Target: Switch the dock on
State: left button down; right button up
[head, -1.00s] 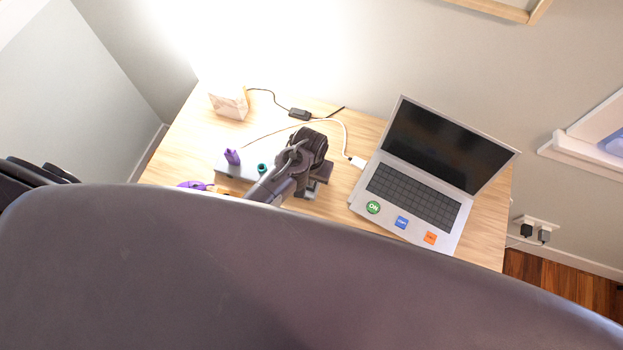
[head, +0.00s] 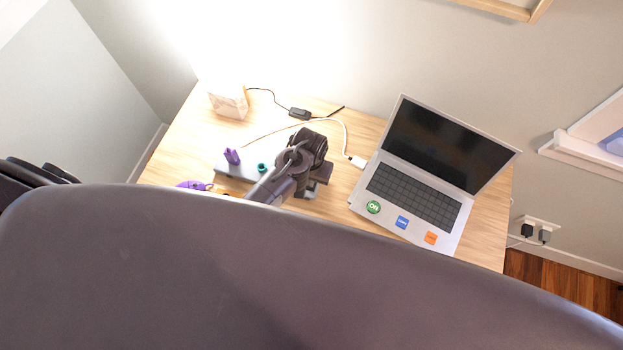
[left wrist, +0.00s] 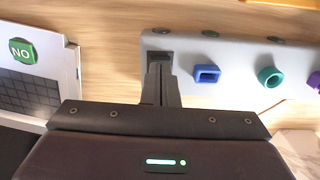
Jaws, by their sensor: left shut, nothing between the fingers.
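The dock is a light grey bar (head: 236,172) on the desk, left of the laptop, partly covered by my left arm in the head view. In the left wrist view the dock (left wrist: 222,50) carries a blue rectangular socket (left wrist: 207,74), a teal round one (left wrist: 269,77) and a purple piece (left wrist: 315,81). A dark square part (left wrist: 157,58), seemingly the switch, is at its left end. My left gripper (left wrist: 160,72) is shut and empty, its fingertips over that dark part; contact cannot be told. Small dark ovals (left wrist: 210,33) line the dock's far edge. My right gripper is not in view.
The open laptop (head: 416,190) has a dark screen and green, blue and orange stickers. A white plug and cable (head: 357,162) run beside it. A paper bag (head: 229,103) and a black adapter (head: 299,114) are at the back. A purple item (head: 193,185) lies at the left.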

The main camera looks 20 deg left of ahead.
pick_arm(q)
jog(key=shift+f+b, duration=0.3)
jog(key=shift+f, duration=0.3)
jog(key=shift+r, duration=0.1)
notch_tip(320, 180, up, 2)
jog(key=p, duration=0.2)
jog(key=shift+r+p, duration=0.2)
jog(key=shift+p, duration=0.2)
jog(key=shift+r, duration=2.25)
